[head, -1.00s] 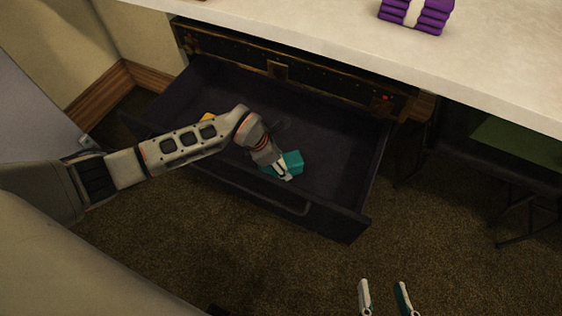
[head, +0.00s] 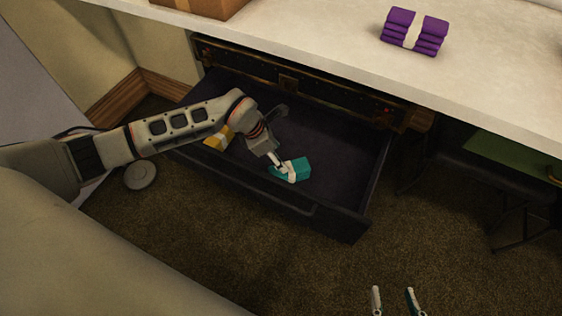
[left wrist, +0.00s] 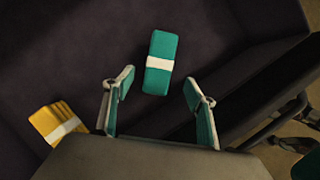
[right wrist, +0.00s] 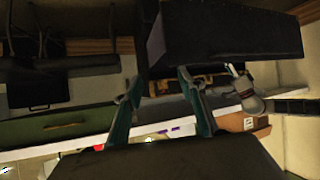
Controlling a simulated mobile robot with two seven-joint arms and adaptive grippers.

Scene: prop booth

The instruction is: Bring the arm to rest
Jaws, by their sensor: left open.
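My left arm reaches over the open dark drawer (head: 335,212). My left gripper (head: 279,170) is open and empty, close by a teal bundle with a white band (head: 298,168) in the drawer. In the left wrist view the teal bundle (left wrist: 163,50) lies just beyond and between the spread fingertips (left wrist: 158,88); nothing is clasped. A yellow bundle with a white band (head: 219,137) lies at the drawer's left, and it also shows in the left wrist view (left wrist: 50,120). My right gripper (head: 394,299) is open and empty, low in front of the drawer; its parted fingers show in the right wrist view (right wrist: 160,86).
A pale countertop (head: 330,35) runs above the drawer, with a stack of purple bundles (head: 413,32) and a brown box (head: 205,8). A stool (head: 515,215) stands at the right. A round grey disc (head: 140,175) is at the left. Carpet in front is clear.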

